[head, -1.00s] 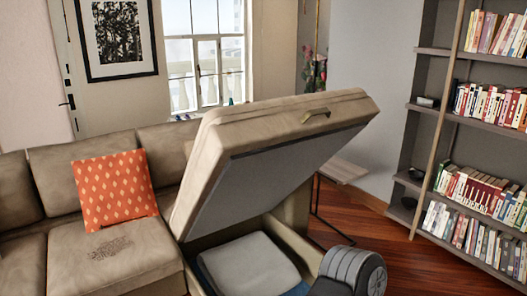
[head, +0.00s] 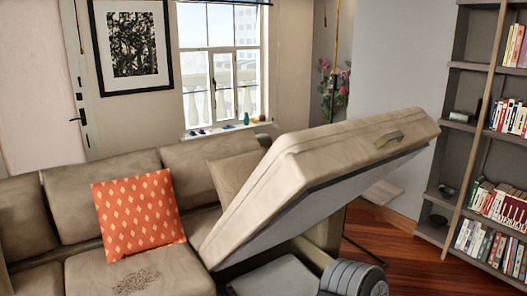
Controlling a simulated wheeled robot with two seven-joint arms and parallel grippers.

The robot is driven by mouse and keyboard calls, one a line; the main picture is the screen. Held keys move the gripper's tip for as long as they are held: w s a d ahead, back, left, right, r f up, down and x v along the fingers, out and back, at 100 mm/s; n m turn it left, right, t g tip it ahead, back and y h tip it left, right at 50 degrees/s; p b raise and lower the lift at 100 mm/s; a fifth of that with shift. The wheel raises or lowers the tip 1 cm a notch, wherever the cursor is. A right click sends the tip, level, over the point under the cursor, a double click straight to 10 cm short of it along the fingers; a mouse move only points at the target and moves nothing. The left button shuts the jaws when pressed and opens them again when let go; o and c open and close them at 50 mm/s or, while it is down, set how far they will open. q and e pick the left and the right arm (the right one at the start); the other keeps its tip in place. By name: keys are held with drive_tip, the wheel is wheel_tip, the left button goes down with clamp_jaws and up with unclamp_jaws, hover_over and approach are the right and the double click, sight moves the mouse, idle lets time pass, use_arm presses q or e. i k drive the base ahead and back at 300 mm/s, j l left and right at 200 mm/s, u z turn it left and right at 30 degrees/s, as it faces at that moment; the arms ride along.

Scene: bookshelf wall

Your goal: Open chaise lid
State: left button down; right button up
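The chaise lid (head: 325,165) is a thick beige cushioned panel at the right end of the sofa. It is tilted up, with its lower end by the seat and its raised end toward the bookshelf. A small handle (head: 389,139) sits on the raised end. The grey underside shows only partly. Below the lid, the storage box of the chaise is open, with a grey item (head: 275,277) in it, cut off by the bottom edge. Neither gripper is in view.
The beige sofa (head: 110,185) with an orange patterned pillow (head: 137,215) fills the left. A tall bookshelf (head: 440,190) with a leaning pole stands at the right. Bare wooden floor (head: 400,250) lies between the chaise and bookshelf. A window (head: 222,70) is behind.

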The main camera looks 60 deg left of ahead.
sight(310, 186)
drive_tip(key=k+j, duration=0.15)
drive_tip(key=j, duration=0.25)
drive_tip(key=k+j, duration=0.1)
drive_tip(key=j, duration=0.25)
drive_tip(key=k+j, duration=0.15)
drive_tip(key=j, duration=0.25)
drive_tip(key=k+j, duration=0.15)
drive_tip(key=j, duration=0.2)
drive_tip(key=k+j, duration=0.1)
drive_tip(key=j, duration=0.3)
drive_tip(key=k+j, duration=0.15)
drive_tip(key=j, duration=0.2)
drive_tip(key=k+j, duration=0.15)
drive_tip(key=j, duration=0.25)
drive_tip(key=k+j, duration=0.15)
drive_tip(key=j, duration=0.25)
